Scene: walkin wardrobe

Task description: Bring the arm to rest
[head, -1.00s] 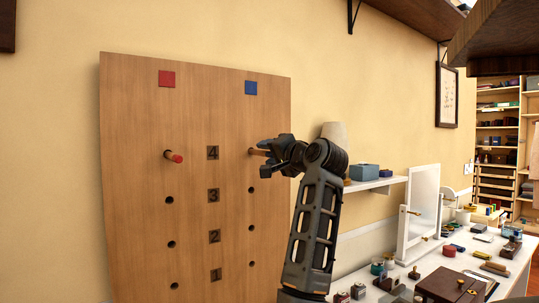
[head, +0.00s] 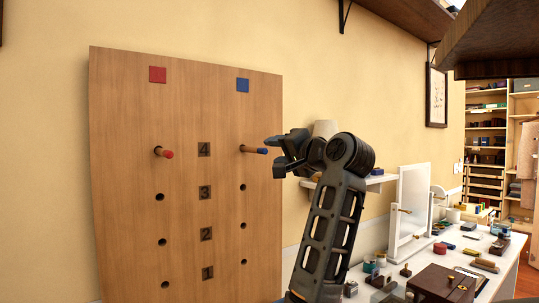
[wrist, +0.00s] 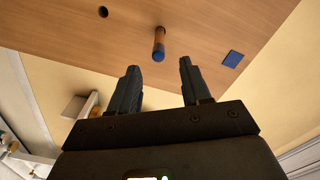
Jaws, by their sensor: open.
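My gripper (head: 272,156) is open and empty, just right of the blue-tipped peg (head: 253,149) and apart from it in the head view. In the wrist view the gripper (wrist: 157,75) shows both fingers spread, with the blue-tipped peg (wrist: 159,45) beyond the gap between them. That peg sticks out of the wooden board (head: 125,210) in the right column, level with the number 4. A red-tipped peg (head: 164,152) sits at the same level in the left column.
A red square (head: 157,74) and a blue square (head: 243,85) mark the board's columns, with empty holes below the pegs. At right, a white dressing table (head: 480,243) carries a mirror (head: 413,205), a brown box (head: 443,284) and small items. A dark shelf overhangs at top right.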

